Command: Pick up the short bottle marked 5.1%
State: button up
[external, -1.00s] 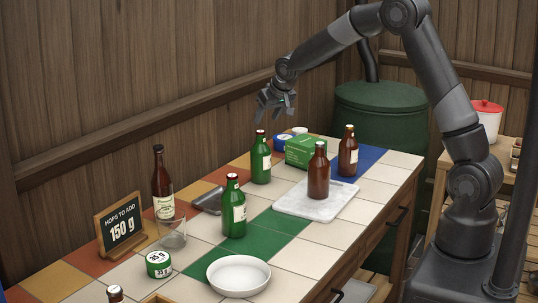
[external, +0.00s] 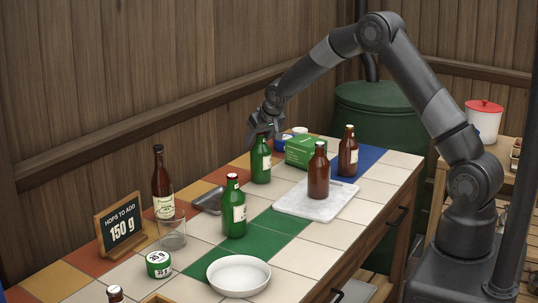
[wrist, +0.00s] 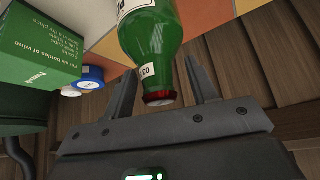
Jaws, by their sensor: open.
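Short bottles stand on the tiled counter: a rear green one (external: 260,166), a front green one (external: 234,214), a brown one (external: 318,178) on a pale board and another brown one (external: 348,157) at the back. No 5.1% mark is readable on any of them. My gripper (external: 264,135) is open at the top of the rear green bottle. In the wrist view my gripper's fingers (wrist: 160,68) stand on either side of the green bottle's neck (wrist: 151,45), with gaps. Its red cap (wrist: 160,98) faces the palm. Its neck tag shows partly, perhaps "03".
A green box (external: 306,151) and a blue-rimmed roll (wrist: 90,76) sit close beside the rear green bottle. A tall brown bottle (external: 161,184), a glass (external: 172,235), a sign (external: 121,229) and a white bowl (external: 238,277) stand nearer the front. The wooden wall is close behind.

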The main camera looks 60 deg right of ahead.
grip_shut()
dwell(0.6)
dwell(0.3)
